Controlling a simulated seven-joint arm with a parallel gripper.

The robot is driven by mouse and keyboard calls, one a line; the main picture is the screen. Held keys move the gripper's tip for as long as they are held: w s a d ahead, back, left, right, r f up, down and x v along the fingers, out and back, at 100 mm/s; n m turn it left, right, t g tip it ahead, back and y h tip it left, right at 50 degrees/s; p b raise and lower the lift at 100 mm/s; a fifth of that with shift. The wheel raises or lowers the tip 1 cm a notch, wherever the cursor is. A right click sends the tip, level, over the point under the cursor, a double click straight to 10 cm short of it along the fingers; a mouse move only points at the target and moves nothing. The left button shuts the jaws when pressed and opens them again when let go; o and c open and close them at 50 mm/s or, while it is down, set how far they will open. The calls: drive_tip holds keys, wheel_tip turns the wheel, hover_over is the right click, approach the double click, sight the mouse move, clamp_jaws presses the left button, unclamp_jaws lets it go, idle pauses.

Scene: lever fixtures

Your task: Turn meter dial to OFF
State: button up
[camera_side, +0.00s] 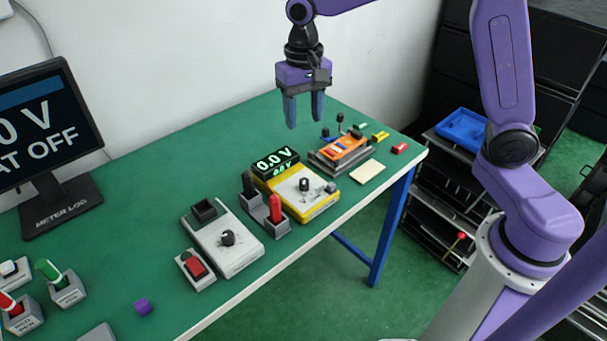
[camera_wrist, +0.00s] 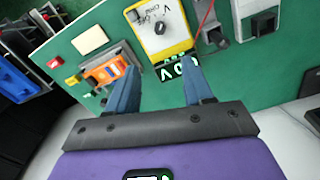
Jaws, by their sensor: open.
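The yellow meter (camera_side: 296,186) lies on the green table, with a lit display (camera_side: 276,163) reading 0.0 V. Its black dial (camera_side: 304,184) sits on the pale face; the dial's exact setting is too small to read. In the wrist view the meter (camera_wrist: 177,43) is upside down beyond my fingers, with the dial (camera_wrist: 160,27) near the top. My gripper (camera_side: 304,109) hangs above the back of the table, behind and higher than the meter. Its two blue fingers (camera_wrist: 160,88) are apart with nothing between them.
An orange device (camera_side: 342,148) sits in a grey holder right of the meter. A probe stand (camera_side: 265,212) with black and red handles stands close on its left. A grey box with a knob (camera_side: 228,240) is further left. A monitor (camera_side: 45,130) stands at far left.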

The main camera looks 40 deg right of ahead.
sight(304, 180)
wheel_tip(304, 180, down, 17)
drive_tip(key=shift+f, duration=0.15)
idle(0.5)
clamp_jaws()
